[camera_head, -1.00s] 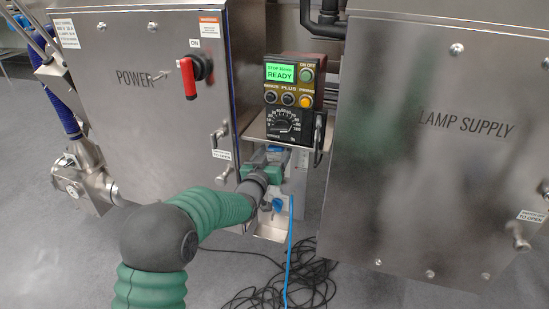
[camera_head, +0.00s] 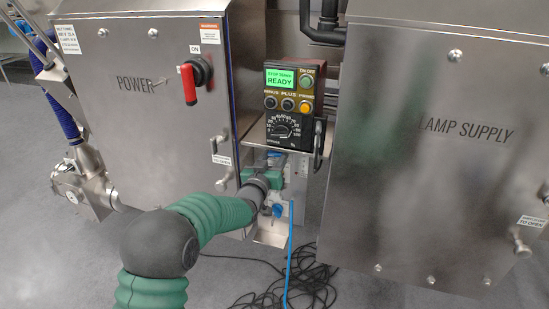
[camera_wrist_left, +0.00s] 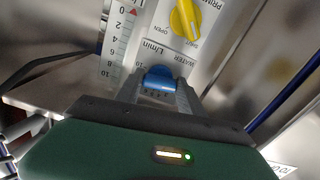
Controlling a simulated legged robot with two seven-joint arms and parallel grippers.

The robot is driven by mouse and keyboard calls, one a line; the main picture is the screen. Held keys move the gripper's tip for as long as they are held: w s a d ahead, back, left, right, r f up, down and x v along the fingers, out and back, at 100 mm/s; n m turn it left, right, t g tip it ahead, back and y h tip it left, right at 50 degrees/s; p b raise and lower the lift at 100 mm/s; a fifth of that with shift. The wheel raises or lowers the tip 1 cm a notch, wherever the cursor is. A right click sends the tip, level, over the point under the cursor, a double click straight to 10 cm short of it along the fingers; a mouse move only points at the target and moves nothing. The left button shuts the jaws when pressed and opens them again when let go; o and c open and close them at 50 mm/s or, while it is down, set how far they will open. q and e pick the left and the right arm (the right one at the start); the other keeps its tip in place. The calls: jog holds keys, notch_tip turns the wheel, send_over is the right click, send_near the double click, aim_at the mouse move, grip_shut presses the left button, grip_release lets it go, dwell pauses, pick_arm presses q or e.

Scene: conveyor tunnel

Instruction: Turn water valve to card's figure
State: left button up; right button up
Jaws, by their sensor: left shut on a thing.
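My left gripper (camera_head: 272,168) reaches in from the lower left to the panel below the control box. In the left wrist view its two fingers (camera_wrist_left: 160,92) are shut around the blue water valve knob (camera_wrist_left: 159,77), one finger on each side. A white label marked "WATER L/min" (camera_wrist_left: 168,52) sits beside the knob, upside down in this view. The knob's exact setting is hard to read, as the fingers cover part of its surroundings. I cannot make out a card with a figure in either view. My right gripper is in neither view.
A yellow knob (camera_wrist_left: 186,20) marked open and shut is close to the blue knob, beside a scale (camera_wrist_left: 120,32). The control box (camera_head: 290,103) reads "READY". Steel cabinets (camera_head: 160,110) flank the narrow gap. A blue hose (camera_head: 289,255) and black cables (camera_head: 262,293) lie below.

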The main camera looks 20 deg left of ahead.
pick_arm(q)
jog(key=shift+m, duration=0.3)
jog(key=m+p, duration=0.1)
jog(key=m, duration=0.6)
jog(key=shift+m+p, duration=0.3)
jog(key=shift+p, duration=0.1)
jog(key=shift+f+m+p, duration=0.15)
jog(key=shift+m+p, duration=0.25)
jog(key=shift+m, duration=3.3)
jog(key=shift+f, duration=0.1)
jog(key=o, duration=1.4)
jog(key=shift+r, duration=0.2)
jog(key=shift+c, duration=0.2)
